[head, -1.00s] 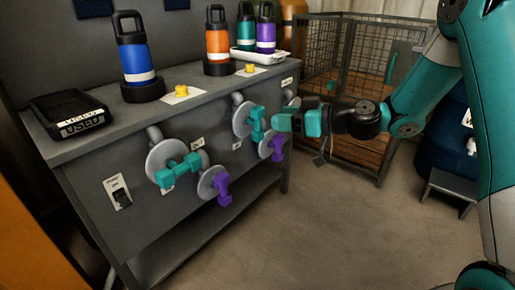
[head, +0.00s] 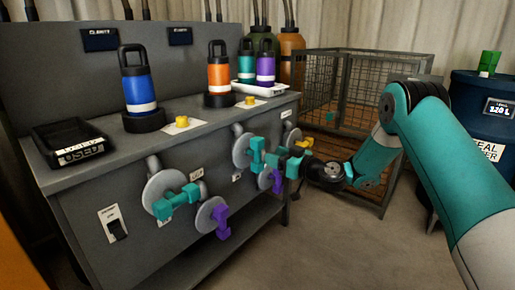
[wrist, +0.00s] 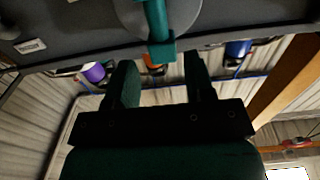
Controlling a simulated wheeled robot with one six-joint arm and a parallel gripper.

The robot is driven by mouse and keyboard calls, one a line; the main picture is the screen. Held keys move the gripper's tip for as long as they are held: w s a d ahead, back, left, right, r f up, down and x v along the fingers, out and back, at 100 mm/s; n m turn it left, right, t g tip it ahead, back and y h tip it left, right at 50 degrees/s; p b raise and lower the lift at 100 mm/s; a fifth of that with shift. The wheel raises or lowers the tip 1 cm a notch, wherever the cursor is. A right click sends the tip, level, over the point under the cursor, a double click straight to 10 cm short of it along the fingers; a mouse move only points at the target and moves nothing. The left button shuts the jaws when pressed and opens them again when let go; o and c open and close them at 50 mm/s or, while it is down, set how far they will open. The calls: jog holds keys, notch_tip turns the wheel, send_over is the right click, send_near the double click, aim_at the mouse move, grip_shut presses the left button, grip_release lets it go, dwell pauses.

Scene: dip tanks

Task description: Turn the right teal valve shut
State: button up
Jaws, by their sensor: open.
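The right teal valve (head: 256,152) has a teal bar handle, roughly upright in the head view, in front of a round grey disc on the cabinet front. My gripper (head: 290,160) is right beside it on its right, open. In the wrist view the teal handle (wrist: 157,30) points toward my open gripper (wrist: 161,70), its blocky end in line with the gap between the fingertips. I cannot tell whether they touch. The left teal valve (head: 177,201) is on the cabinet's left part, its handle nearly level.
Purple valves hang close by, a left one (head: 222,221) and a right one (head: 277,181) just below my gripper. Bottles, including a blue one (head: 138,88), and a black tray (head: 70,143) stand on the cabinet top. A wire cage (head: 350,75) stands behind my arm. Floor in front is clear.

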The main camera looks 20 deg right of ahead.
aim_at(260, 150)
jog(key=x, duration=0.7)
jog(key=shift+w+a, duration=0.2)
jog(key=c, duration=0.6)
jog(key=shift+c, duration=0.2)
